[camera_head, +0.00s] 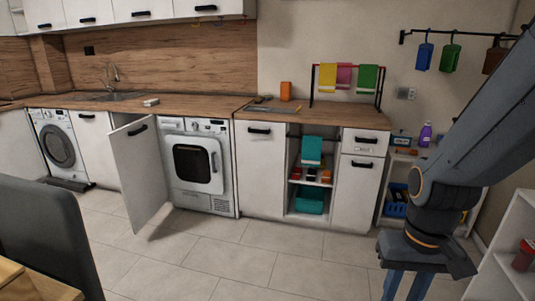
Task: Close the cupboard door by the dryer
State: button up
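The white cupboard door (138,171) stands swung open into the room, just left of the white dryer (199,170) with its dark square window. Its black handle (138,129) is near the top. The dark cupboard opening (127,119) shows a little above the door; most of the inside is hidden behind it. My gripper (405,286) is at the bottom right, pointing down, far from the door. Its two blue fingers are apart with nothing seen between them; their tips are cut off by the frame edge.
A grey chair (45,235) and a wooden table corner (30,285) fill the lower left. A washing machine (57,146) stands farther left. An open shelf unit (310,180) is right of the dryer. White shelves (510,250) stand at the right edge. The tiled floor (240,260) between is clear.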

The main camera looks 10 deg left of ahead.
aim_at(136, 152)
jog(key=i, duration=1.75)
jog(key=u, duration=2.1)
jog(key=i, duration=1.05)
jog(key=z, duration=0.75)
jog(key=i, duration=0.6)
jog(key=u, duration=0.3)
